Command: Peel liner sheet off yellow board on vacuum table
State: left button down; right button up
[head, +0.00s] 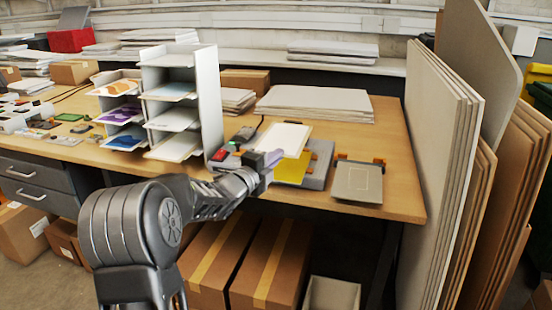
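A yellow board (291,172) lies on the grey vacuum table (317,177) near the front edge of the workbench. A white liner sheet (287,137) with a cream border covers the far part of the board area, and the yellow shows in front of it. My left gripper (274,159) reaches in from the left, at the liner's near left edge and over the yellow board. The fingers are small and dark with a purplish tip. I cannot tell whether they grip the sheet. My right gripper is out of view.
A white shelf rack (207,100) with sheets stands left of the vacuum table. A grey plate (358,182) with a pale outline lies to the right. A stack of white boards (315,103) lies behind. Tall panels (440,165) lean at the bench's right end.

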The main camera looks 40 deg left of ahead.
pick_arm(q)
jog(key=shift+r, duration=0.1)
jog(key=shift+r+p, duration=1.3)
jog(key=shift+r, duration=1.1)
